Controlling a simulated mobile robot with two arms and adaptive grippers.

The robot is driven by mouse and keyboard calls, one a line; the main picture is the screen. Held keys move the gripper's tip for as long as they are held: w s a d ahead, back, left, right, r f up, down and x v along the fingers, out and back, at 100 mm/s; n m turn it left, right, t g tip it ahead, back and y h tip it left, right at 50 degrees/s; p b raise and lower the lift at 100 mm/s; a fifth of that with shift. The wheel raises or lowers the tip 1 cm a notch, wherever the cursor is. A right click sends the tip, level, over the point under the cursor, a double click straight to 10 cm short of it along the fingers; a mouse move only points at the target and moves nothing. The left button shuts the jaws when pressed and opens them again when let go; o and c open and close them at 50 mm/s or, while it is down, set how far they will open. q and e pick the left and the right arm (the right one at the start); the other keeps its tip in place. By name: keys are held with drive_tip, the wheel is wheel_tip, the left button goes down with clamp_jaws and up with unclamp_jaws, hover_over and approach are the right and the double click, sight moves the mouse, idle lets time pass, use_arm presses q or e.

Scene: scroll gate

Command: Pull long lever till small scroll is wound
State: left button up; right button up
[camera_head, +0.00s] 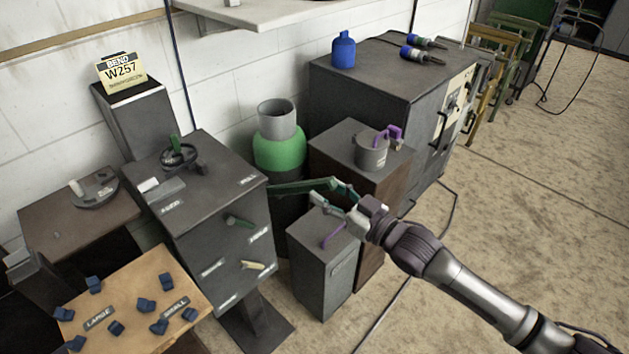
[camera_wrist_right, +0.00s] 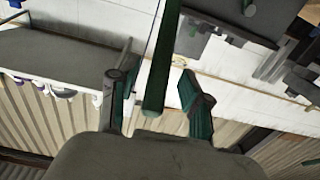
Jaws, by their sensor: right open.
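A long green lever (camera_head: 295,186) sticks out to the right from the upper right edge of a dark labelled cabinet (camera_head: 205,240). My right gripper (camera_head: 328,191) is at its outer end in the head view. In the right wrist view, a green bar (camera_wrist_right: 160,55), which looks like this lever, runs down between the two parted fingers. Gaps show on both sides, so the gripper is open around or just over the bar. I cannot make out which part is the small scroll. My left gripper is not in view.
A low dark box (camera_head: 325,265) with a purple handle stands below my right gripper. A grey pot (camera_head: 371,152) sits on a box behind it. A green-topped tank (camera_head: 279,150) stands behind the lever. A wooden board (camera_head: 140,275) holds several blue pieces.

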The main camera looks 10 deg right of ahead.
sight(315, 180)
drive_tip(key=shift+x, duration=2.2)
drive_tip(key=shift+c, duration=0.2)
clamp_jaws()
